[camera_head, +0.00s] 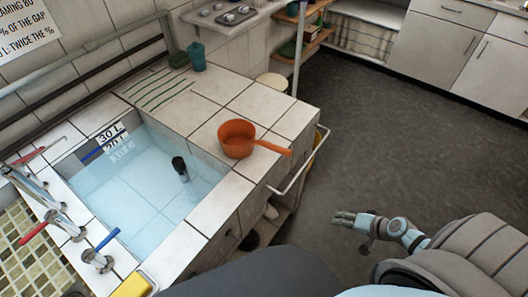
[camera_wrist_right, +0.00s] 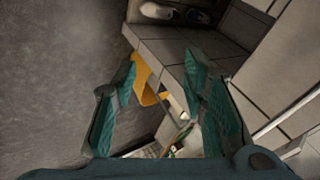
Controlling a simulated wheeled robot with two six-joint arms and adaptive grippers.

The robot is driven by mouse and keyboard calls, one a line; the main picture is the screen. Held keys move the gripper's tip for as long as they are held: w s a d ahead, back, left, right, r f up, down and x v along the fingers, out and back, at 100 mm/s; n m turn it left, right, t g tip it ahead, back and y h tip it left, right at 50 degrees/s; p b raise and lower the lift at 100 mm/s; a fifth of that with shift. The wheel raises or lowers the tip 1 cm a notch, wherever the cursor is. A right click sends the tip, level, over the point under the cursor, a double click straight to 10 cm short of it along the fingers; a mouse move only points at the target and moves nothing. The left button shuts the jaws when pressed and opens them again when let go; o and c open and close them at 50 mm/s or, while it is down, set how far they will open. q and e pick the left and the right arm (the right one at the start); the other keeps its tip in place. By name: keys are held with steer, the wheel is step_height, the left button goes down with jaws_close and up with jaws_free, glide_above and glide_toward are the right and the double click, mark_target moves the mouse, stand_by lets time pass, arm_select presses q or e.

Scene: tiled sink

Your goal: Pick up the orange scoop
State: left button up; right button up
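The orange scoop (camera_head: 237,140) stands upright on the tiled counter to the right of the water-filled sink, in the head view. Its handle points right, reaching the counter's edge above the white rail. My right gripper (camera_head: 339,217) is off the counter, over the dark floor, lower right of the scoop and well apart from it. In the right wrist view my right gripper (camera_wrist_right: 160,62) has its two teal fingers spread with nothing held between them. The scoop does not show in that view. My left gripper is not in view.
A white rail (camera_head: 303,165) runs along the counter's right side. The sink basin (camera_head: 140,205) holds water and a dark object. A teal cup (camera_head: 197,56) stands at the back. A yellow sponge (camera_head: 131,286) lies at the front. Counter tiles around the scoop are clear.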

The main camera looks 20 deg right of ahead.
steer(key=w+a+r+m+t+y+b, duration=0.1)
steer(key=w+a+r+t+y, duration=0.2)
steer(key=r, duration=0.5)
steer(key=w+a+r+m+y+b, duration=0.1)
steer(key=w+a+r+y+b, duration=0.15)
steer(key=w+r, duration=0.4)
steer(key=w+a+r+m+t+y+b, duration=0.1)
steer(key=w+a+r+t+y, duration=0.15)
steer(key=r, duration=0.65)
steer(key=y+b, duration=0.1)
steer(key=b, duration=1)
glide_toward(262, 144)
steer(key=shift+w+a+f, duration=0.2)
steer(key=shift+w+f, duration=0.2)
steer(key=shift+w, duration=0.2)
steer(key=shift+x, duration=0.8)
steer(key=x, duration=0.5)
steer(key=shift+w, duration=0.1)
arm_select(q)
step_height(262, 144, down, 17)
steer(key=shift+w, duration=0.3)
arm_select(e)
steer(key=shift+r, duration=0.1)
jaws_close()
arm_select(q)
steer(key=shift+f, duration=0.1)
